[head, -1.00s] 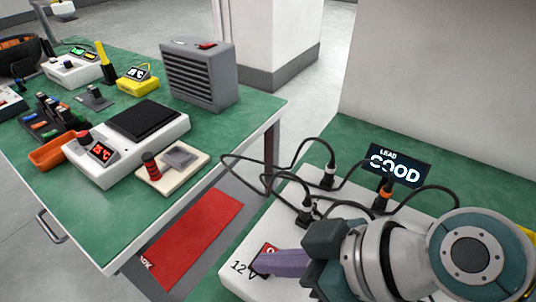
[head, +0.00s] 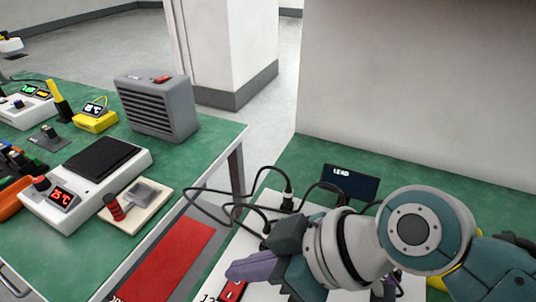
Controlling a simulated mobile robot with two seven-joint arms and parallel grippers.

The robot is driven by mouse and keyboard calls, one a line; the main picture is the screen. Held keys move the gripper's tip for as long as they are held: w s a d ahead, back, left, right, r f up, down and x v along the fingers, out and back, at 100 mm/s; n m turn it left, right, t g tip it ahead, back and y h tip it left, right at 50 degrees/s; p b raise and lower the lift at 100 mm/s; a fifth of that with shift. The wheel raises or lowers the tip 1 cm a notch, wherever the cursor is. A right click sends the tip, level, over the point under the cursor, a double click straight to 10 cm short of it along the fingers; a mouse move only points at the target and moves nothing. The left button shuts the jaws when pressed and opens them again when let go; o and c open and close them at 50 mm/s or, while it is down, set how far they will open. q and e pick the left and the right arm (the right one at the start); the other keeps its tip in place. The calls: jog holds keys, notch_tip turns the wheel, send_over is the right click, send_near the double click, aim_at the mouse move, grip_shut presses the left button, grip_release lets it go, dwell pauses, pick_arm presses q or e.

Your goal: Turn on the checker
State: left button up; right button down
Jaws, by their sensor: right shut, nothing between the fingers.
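The checker is a white panel (head: 210,274) on the green bench at the lower middle, largely hidden behind my right arm. Its red rocker switch (head: 234,290) shows at the bottom edge, partly covered. The dark display (head: 350,182) behind the panel reads only "LEAD"; the rest of it is dark. My right gripper (head: 236,272) is shut and empty, its purple fingers just above the switch in the picture. I cannot tell whether they touch it. My left gripper is out of view.
Black cables (head: 225,204) loop over the panel's left edge. A red mat (head: 165,260) lies on the floor between the benches. The left bench holds a white scale-like device (head: 60,211), a grey louvred box (head: 158,104) and a yellow meter (head: 95,121).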

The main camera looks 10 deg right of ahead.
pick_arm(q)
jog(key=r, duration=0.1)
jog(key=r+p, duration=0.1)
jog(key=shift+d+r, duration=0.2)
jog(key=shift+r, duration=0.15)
pick_arm(e)
jog(key=v, duration=1)
jog(key=shift+d+r, duration=0.2)
jog(key=shift+r, duration=0.3)
jog(key=shift+w, duration=0.1)
